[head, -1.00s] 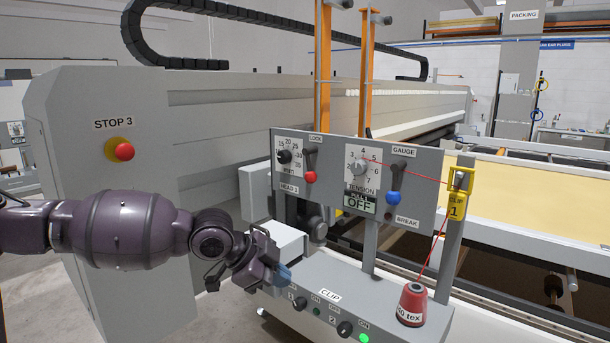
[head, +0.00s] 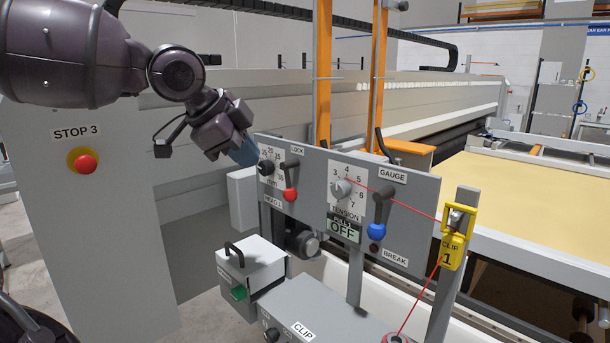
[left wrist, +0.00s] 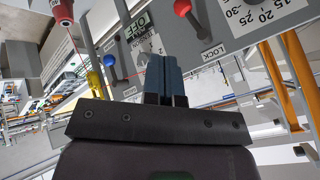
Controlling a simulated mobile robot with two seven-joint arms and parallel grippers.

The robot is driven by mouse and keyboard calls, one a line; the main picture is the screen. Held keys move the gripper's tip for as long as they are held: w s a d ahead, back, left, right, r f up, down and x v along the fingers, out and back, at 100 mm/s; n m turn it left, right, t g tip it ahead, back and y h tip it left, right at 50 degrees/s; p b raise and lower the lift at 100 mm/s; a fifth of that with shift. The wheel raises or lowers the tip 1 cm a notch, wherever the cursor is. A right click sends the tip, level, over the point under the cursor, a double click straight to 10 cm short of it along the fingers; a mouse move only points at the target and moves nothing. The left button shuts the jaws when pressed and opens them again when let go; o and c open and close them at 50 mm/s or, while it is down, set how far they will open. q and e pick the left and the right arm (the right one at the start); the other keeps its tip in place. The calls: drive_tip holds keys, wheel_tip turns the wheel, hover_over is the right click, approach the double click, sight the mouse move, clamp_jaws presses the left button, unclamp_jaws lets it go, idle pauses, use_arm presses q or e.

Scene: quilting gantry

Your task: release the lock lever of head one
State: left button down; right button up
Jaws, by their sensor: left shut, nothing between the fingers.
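The head one panel (head: 318,212) is a grey plate with a mm dial (head: 266,168) at its left. Beside the dial, under the LOCK label, is the lock lever (head: 291,180), a dark arm hanging down to a red knob. The red knob also shows at the top of the left wrist view (left wrist: 182,7). My left gripper (head: 252,157) is shut and empty. Its blue fingertips are at the panel's upper left corner, up and left of the lever; whether they touch the panel is unclear. The fingers also show in the left wrist view (left wrist: 163,76). My right gripper is not in view.
Right of the lock lever are the tension dial (head: 342,188) and the blue-knobbed gauge lever (head: 377,215). A red thread runs to the yellow clip (head: 455,245). The clip box (head: 318,318) and a box with a green button (head: 250,267) stand below. Orange uprights (head: 321,75) rise behind.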

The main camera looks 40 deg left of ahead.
sight(289, 192)
use_arm(q)
drive_tip(key=a+b+x, duration=0.1)
drive_tip(key=b+x, duration=0.1)
drive_tip(key=x, duration=0.8)
drive_tip(key=shift+w+d, duration=0.3)
drive_tip(key=shift+w, duration=0.05)
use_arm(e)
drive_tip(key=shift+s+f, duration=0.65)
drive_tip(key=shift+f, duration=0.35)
use_arm(q)
drive_tip(key=shift+w+a+f+b, duration=0.1)
drive_tip(key=shift+w+a+b, duration=0.25)
drive_tip(key=shift+w+b, duration=0.2)
drive_tip(key=shift+w+a+b, duration=0.4)
drive_tip(key=shift+w+b, duration=0.05)
drive_tip(key=shift+w, duration=0.15)
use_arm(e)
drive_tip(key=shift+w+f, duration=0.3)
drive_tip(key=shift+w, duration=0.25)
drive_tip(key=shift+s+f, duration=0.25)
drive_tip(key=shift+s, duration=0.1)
